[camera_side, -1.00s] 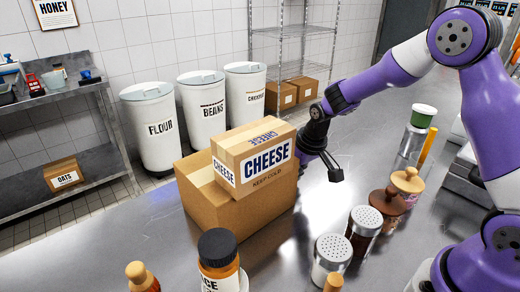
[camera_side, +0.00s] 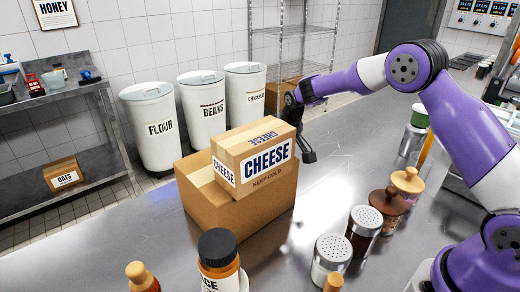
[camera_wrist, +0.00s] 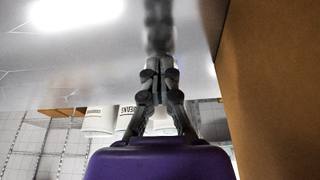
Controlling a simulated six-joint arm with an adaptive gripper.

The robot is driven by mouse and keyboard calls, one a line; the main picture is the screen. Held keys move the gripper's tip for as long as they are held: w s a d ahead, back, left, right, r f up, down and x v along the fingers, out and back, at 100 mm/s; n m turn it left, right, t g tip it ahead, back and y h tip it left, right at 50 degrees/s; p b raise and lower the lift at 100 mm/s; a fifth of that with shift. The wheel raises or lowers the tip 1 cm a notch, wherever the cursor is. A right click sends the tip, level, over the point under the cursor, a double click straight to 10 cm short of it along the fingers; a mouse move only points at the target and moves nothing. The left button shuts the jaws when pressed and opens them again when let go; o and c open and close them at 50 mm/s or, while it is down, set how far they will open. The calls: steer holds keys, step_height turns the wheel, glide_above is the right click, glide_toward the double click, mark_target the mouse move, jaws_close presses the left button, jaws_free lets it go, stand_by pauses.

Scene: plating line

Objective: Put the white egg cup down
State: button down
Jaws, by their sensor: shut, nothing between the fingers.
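No white egg cup can be made out in either view; the stacked boxes hide part of the table behind them. My gripper (camera_side: 308,155) is beside the upper right of the cheese box in the side view, partly hidden by it. In the wrist view my gripper (camera_wrist: 159,72) has its fingers together with nothing between them, over the bare steel table (camera_wrist: 90,60).
A cheese box (camera_side: 266,158) sits on a larger cardboard box (camera_side: 222,212); a cardboard wall (camera_wrist: 275,90) fills the wrist view's right side. Shakers (camera_side: 364,222) and jars (camera_side: 218,262) stand at the front. The table's middle right is clear.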

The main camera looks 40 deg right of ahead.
steer(key=shift+w, duration=0.1)
stand_by(0.3)
steer(key=shift+s, duration=0.5)
steer(key=s, duration=0.2)
steer(key=shift+s+a, duration=0.15)
steer(key=shift+s, duration=0.15)
steer(key=s+a+r+t, duration=0.1)
steer(key=s+a+r, duration=0.2)
steer(key=s+r, duration=1.2)
steer(key=s+a+r+n+t, duration=0.1)
steer(key=s, duration=0.6)
steer(key=shift+s, duration=0.2)
